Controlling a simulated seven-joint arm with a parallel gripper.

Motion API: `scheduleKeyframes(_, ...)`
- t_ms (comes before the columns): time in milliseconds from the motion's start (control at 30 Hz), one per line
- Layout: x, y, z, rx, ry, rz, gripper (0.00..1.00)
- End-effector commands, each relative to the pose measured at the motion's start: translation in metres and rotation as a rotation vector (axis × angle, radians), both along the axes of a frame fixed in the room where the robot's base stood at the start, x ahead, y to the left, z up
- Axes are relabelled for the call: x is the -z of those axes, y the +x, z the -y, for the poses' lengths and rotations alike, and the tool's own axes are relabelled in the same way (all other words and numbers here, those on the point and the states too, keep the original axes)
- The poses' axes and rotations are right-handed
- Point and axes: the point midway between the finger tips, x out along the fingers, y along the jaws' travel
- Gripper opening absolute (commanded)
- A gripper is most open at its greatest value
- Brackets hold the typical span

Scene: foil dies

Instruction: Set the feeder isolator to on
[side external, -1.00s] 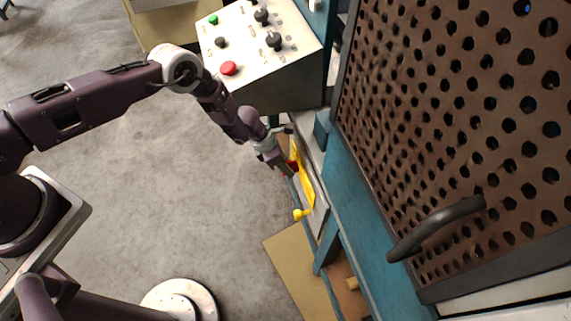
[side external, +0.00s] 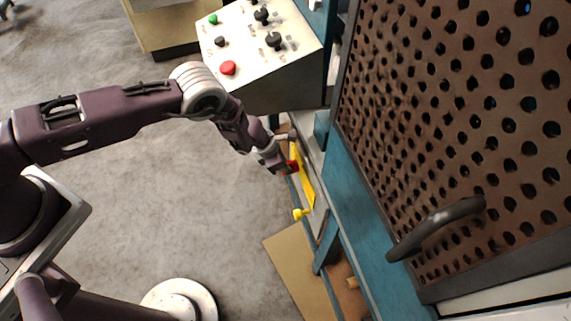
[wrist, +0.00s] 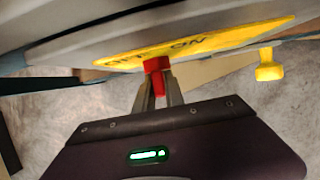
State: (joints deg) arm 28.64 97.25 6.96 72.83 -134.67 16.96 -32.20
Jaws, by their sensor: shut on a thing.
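The feeder isolator has a red handle (side external: 293,166) on a yellow plate (side external: 306,188), on the side of the blue machine. In the wrist view the yellow plate (wrist: 225,38) carries dark lettering, with "ON" readable right of the red handle (wrist: 157,64) and a partly hidden word to its left. The handle stands between the two words. My gripper (side external: 284,168) is at the plate; in the wrist view my gripper (wrist: 158,88) is shut on the handle, with red showing between the fingers. The fingers hide part of the handle.
A yellow knob (side external: 299,214) sticks out below the plate and also shows in the wrist view (wrist: 269,66). A control box (side external: 262,62) with buttons and knobs stands above my forearm. A perforated brown door (side external: 455,120) with a dark handle (side external: 436,226) is at right.

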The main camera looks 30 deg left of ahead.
Motion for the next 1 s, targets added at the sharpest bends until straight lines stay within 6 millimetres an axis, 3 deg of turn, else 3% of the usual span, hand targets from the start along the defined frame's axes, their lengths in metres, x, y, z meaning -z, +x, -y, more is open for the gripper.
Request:
scheduleKeyframes(333, 0.0, -0.002, 0.001, 0.001, 0.007, 0.006, 0.0)
scheduleKeyframes(367, 0.0, -0.002, 0.001, 0.001, 0.007, 0.006, 0.2)
scheduleKeyframes(433, -0.001, -0.001, 0.001, 0.001, 0.006, 0.007, 0.34)
scheduleKeyframes(467, -0.001, -0.001, 0.001, 0.001, 0.006, 0.007, 0.36)
scheduleKeyframes(767, -0.003, 0.0, 0.0, 0.001, 0.006, 0.01, 0.36)
scheduleKeyframes(1000, -0.043, -0.012, -0.01, 0.0, 0.005, 0.01, 0.36)
